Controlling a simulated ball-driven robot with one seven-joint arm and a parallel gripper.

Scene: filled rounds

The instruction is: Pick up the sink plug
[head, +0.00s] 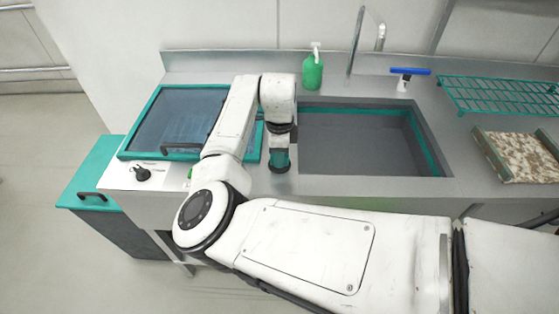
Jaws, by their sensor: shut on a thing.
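My gripper (279,162) points down over the steel counter, between the glass-lidded unit and the left edge of the sink (355,150). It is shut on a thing. The jaws and what they hold are mostly hidden behind the teal and dark end of my arm, so I cannot tell what the thing is. I cannot make out the sink plug anywhere else in view. The sink is a dark grey basin with a teal strip along its right side, and it looks empty.
A green soap bottle (312,72) and a tap (357,40) stand behind the sink. A blue-handled tool (410,71) stands at the back right. A glass-lidded unit (172,118) is left, near a black knob (142,174).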

